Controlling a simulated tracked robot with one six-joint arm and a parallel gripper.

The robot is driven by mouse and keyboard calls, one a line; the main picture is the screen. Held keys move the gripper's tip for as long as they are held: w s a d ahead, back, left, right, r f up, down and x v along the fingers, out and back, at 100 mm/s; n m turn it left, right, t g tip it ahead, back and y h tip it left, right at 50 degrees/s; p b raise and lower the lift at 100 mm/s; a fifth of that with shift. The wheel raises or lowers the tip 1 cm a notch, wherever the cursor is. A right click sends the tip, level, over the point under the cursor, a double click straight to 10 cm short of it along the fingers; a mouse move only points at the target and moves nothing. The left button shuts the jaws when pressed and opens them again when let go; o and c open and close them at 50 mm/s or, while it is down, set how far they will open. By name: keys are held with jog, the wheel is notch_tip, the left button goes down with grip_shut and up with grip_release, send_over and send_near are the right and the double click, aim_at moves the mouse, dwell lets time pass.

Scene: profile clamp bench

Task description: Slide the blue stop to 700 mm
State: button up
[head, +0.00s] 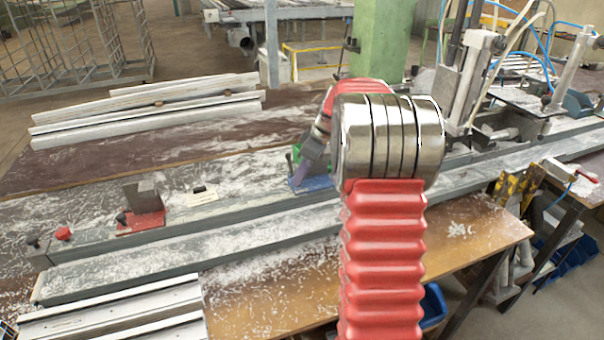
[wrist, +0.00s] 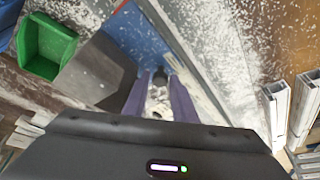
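The blue stop (head: 314,184) sits on the long grey rail in the head view, partly hidden by my arm. Its blue plate (wrist: 132,36) and grey upright block (wrist: 93,72) show in the wrist view, with a small dark knob at the plate's edge. My gripper (head: 312,158) points down at the stop from above. In the wrist view its two purple fingers (wrist: 158,82) stand apart, with the knob between or just beyond their tips. A gap shows between the fingers. Whether they touch the knob is unclear. No scale marks are readable.
A red stop (head: 141,221) with a grey block sits farther left on the rail, near a white card (head: 202,195). A green bin (wrist: 46,46) lies close beside the blue stop. White profiles (head: 150,112) lie at the back. White chips cover the bench and rail (head: 200,244).

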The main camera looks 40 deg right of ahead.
grip_shut()
jog(key=shift+d, duration=0.1)
dwell(0.3)
